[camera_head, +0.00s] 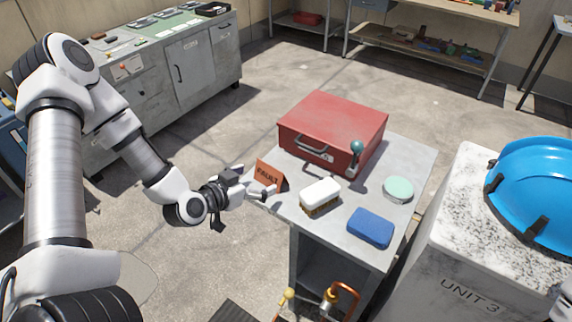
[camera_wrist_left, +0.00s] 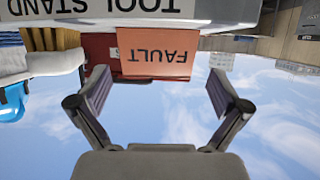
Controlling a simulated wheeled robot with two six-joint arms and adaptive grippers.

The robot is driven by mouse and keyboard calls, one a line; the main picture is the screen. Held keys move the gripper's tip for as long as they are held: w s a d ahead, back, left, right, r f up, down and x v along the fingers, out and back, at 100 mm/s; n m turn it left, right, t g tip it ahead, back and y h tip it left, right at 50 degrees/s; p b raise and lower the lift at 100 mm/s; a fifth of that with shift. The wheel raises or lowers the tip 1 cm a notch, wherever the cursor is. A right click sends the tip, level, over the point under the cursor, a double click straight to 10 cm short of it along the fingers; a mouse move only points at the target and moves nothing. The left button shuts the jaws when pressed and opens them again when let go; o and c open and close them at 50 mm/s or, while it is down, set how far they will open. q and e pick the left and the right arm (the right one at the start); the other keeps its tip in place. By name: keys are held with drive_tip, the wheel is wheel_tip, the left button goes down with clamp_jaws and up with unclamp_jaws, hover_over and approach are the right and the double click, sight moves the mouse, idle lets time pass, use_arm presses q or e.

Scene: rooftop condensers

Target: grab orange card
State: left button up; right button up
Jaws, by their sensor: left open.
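The orange card (camera_head: 270,174), printed FAULT, stands tilted at the left edge of the grey stand, in front of the red toolbox. In the left wrist view the card (camera_wrist_left: 155,55) appears upside down, between the two fingers and ahead of them. My left gripper (camera_head: 256,184) is open and empty, reaching in from the left with its fingertips close to the card. I cannot tell whether they touch it. My right gripper is not in view.
On the grey stand (camera_head: 412,165) are a red toolbox (camera_head: 335,125), a white-topped brush (camera_head: 320,194), a blue block (camera_head: 370,228), a green disc (camera_head: 398,189) and a teal-knobbed lever (camera_head: 356,150). A blue helmet (camera_head: 535,190) sits on the unit at right. Open floor lies left of the stand.

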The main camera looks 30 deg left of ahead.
sight(267, 177)
use_arm(q)
drive_tip(key=shift+w+d+f, duration=0.1)
drive_tip(key=shift+w+d, duration=0.15)
drive_tip(key=shift+d, duration=0.1)
drive_tip(key=x, duration=0.5)
drive_tip(key=shift+a+f, duration=0.3)
drive_tip(key=shift+f, duration=0.05)
drive_tip(key=shift+w+d, duration=0.1)
drive_tip(key=shift+w, duration=0.05)
drive_tip(key=shift+d+r, duration=0.1)
drive_tip(key=c, duration=0.7)
